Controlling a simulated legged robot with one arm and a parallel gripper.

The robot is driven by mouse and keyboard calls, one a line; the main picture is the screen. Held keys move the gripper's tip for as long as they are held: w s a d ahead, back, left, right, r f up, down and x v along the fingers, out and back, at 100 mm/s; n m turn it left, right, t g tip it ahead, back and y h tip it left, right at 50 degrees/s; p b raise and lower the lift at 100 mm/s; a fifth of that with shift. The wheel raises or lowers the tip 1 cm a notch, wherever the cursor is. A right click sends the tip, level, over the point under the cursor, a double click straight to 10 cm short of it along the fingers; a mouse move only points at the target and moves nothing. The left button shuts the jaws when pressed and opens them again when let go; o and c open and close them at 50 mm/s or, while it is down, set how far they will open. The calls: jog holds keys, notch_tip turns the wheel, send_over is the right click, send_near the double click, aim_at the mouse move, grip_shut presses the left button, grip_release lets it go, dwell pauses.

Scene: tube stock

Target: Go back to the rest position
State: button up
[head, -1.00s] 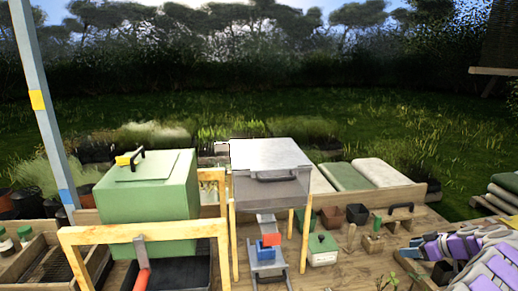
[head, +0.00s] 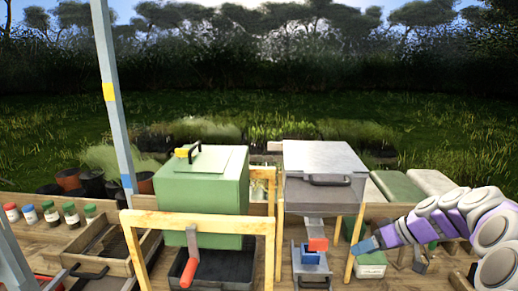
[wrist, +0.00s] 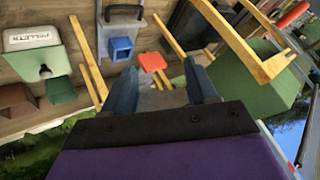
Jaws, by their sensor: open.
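My gripper (head: 366,246) is at the right in the head view, at the end of my purple and white arm. It points left, just beside the right leg of the wooden stand under the grey box. The wrist view shows its two blue-grey fingers (wrist: 162,88) apart, with nothing held between them. Beyond the fingertips are a red piece (wrist: 152,62) and a blue block (wrist: 122,48). In the head view the red piece (head: 317,244) and blue block (head: 309,257) sit on a grey fixture beneath the grey box.
The grey lidded box (head: 325,190) stands on wooden legs. Left of it is a large green box (head: 200,200) behind a wooden frame (head: 140,220) with a red-handled tool (head: 189,270). Several small jars (head: 50,213) stand far left. A pellets box (wrist: 32,38) is near my gripper.

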jog(key=s+a+g+h, duration=0.2)
jog(key=s+a+g, duration=0.3)
jog(key=s+a, duration=1.25)
jog(key=s+f+m+g+h, duration=0.1)
jog(key=s+f+m+h, duration=0.1)
jog(key=s, duration=0.8)
jog(key=s+f+m+h, duration=0.2)
jog(key=s+h, duration=0.1)
jog(key=s, duration=0.8)
jog(key=shift+a+f+g, duration=0.3)
jog(key=shift+f+g, duration=0.1)
jog(key=shift+c, duration=0.4)
jog(key=shift+w, duration=0.1)
jog(key=shift+c, duration=0.8)
jog(key=shift+d, duration=0.15)
jog(key=shift+c, duration=0.3)
